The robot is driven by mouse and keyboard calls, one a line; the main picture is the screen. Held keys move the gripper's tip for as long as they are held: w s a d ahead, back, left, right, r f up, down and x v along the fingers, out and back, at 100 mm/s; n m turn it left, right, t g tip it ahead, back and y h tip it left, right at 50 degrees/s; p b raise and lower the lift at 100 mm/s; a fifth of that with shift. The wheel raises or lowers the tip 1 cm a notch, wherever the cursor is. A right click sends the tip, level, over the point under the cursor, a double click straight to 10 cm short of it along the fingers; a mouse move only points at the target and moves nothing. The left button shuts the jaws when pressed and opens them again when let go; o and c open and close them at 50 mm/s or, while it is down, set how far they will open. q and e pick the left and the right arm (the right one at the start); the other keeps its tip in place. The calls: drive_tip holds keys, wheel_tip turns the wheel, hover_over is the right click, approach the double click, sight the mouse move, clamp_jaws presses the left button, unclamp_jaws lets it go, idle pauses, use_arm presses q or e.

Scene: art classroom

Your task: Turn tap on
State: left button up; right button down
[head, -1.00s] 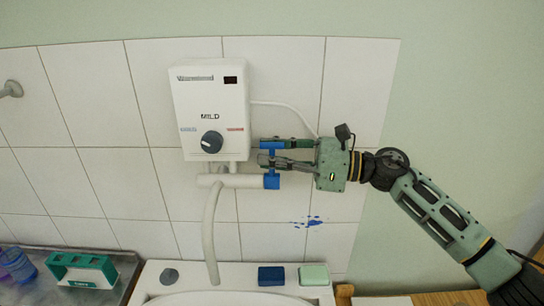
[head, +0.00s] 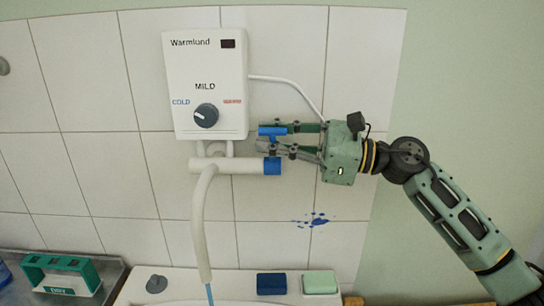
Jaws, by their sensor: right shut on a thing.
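The tap is a white pipe with a curved spout (head: 198,225) under a white water heater (head: 205,85) on the tiled wall. A thin blue stream of water (head: 209,293) shows below the spout's mouth. My left gripper is not in view.
A white sink (head: 240,278) lies below, with a dark blue block (head: 271,284) and a pale green block (head: 320,282) on its rim. A green-and-white box (head: 62,275) stands at lower left. A thin white hose (head: 290,82) runs behind my right gripper.

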drive_tip(key=shift+w+d+r, duration=0.1)
drive_tip(key=shift+r, duration=0.15)
drive_tip(key=c, duration=2.1)
unclamp_jaws()
drive_tip(key=o, duration=0.3)
drive_tip(key=shift+f, duration=0.1)
drive_tip(key=shift+f, duration=0.1)
drive_tip(key=v, duration=1.2)
